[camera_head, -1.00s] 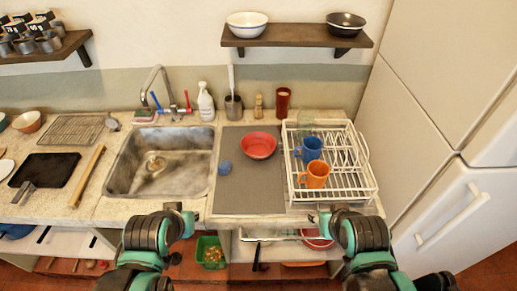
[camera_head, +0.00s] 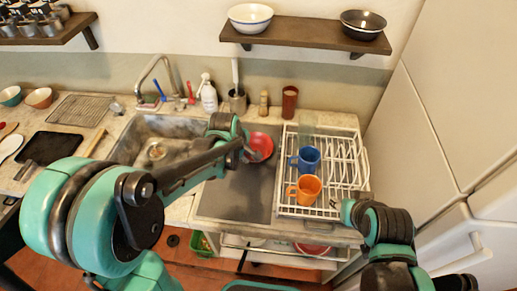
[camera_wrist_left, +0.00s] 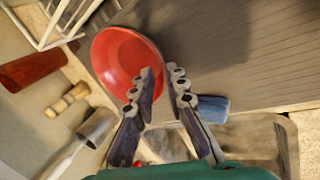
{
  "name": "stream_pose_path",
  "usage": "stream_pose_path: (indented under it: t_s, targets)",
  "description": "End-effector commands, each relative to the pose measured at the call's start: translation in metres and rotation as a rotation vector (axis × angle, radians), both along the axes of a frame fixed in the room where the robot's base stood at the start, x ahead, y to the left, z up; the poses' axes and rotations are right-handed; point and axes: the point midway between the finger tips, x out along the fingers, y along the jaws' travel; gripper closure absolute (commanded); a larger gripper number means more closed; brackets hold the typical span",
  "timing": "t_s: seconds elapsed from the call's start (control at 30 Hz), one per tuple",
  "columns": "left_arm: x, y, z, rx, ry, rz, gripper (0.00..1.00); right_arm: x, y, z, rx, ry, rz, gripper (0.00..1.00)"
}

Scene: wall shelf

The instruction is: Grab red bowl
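The red bowl (camera_head: 263,144) sits upright on the grey mat left of the dish rack, partly hidden by my left gripper (camera_head: 246,151). In the left wrist view the bowl (camera_wrist_left: 113,62) is large, and my left gripper (camera_wrist_left: 162,72) is open with its fingertips apart. One finger overlaps the bowl's near rim and the other is just outside it. I cannot tell whether either finger touches the bowl. My right arm is at the lower right of the head view, and its gripper does not show.
The white dish rack (camera_head: 283,208) holds a blue mug (camera_head: 307,159) and an orange mug (camera_head: 306,190). A blue sponge (camera_wrist_left: 212,108) lies near the left fingers. The sink (camera_head: 128,148) is to the left. A brown cup (camera_head: 289,102) stands behind.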

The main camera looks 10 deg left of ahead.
Motion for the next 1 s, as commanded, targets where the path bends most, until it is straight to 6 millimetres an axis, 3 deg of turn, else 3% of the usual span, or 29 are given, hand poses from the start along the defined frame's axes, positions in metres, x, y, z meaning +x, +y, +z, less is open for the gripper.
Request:
stream_pose_path:
  t_s: [0.43,0.7,0.8,1.0]
  targets:
    - [0.023,-0.005,-0.058,0.002,-0.002,-0.003,0.86,0.0,0.0,-0.027,0.0,0.0,0.0,0.6]
    - [0.024,-0.006,-0.059,0.002,-0.002,-0.003,0.86,0.0,0.0,-0.027,0.0,0.0,0.0,0.6]
    - [0.024,-0.006,-0.059,0.002,-0.002,-0.003,1.0,0.0,0.0,-0.027,0.0,0.0,0.0,0.6]
    - [0.024,-0.006,-0.059,0.002,-0.002,-0.003,1.0,0.0,0.0,-0.027,0.0,0.0,0.0,0.6]
